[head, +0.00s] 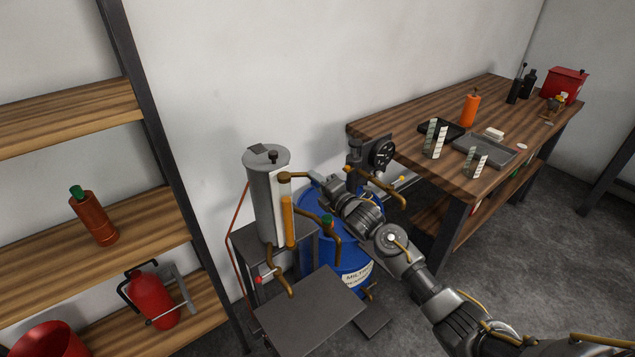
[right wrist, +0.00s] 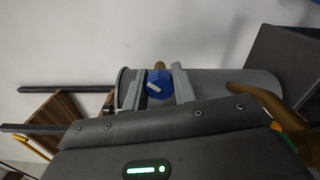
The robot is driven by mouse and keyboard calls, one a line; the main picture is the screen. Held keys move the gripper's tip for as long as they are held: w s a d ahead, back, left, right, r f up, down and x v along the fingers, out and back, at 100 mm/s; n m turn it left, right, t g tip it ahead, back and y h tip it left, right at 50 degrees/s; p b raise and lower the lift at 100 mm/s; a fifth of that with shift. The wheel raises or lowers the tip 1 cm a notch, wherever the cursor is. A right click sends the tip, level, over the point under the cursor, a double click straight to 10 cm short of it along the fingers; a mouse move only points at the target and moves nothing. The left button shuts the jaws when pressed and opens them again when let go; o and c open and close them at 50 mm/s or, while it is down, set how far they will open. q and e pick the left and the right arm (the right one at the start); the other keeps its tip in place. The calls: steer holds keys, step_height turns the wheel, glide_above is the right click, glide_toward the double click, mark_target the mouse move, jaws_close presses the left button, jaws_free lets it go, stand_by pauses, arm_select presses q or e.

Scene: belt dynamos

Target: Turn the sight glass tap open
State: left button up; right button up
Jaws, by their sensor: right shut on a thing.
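The grey upright tank (head: 262,195) stands left of the workbench. An amber sight glass (head: 288,222) runs up its side, with a brass pipe at its top. My right gripper (head: 333,194) is just right of the tank top and hides what it holds in the head view. In the right wrist view its fingers sit either side of a round blue tap knob (right wrist: 159,84) with a white mark, shut on it. The grey cylinder (right wrist: 218,86) is behind the knob. How far the tap is turned is unclear. My left gripper is out of view.
A green-handled tap (head: 327,220) and a red-handled tap (head: 260,279) are nearby on brass pipes. A blue drum (head: 345,262) stands behind my right arm. A round dial (head: 382,154) is near the bench. Shelves (head: 70,230) fill the left.

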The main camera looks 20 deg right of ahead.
steer(key=m, duration=0.5)
steer(key=shift+m+p, duration=0.75)
steer(key=shift+m, duration=1.75)
steer(key=o, duration=1)
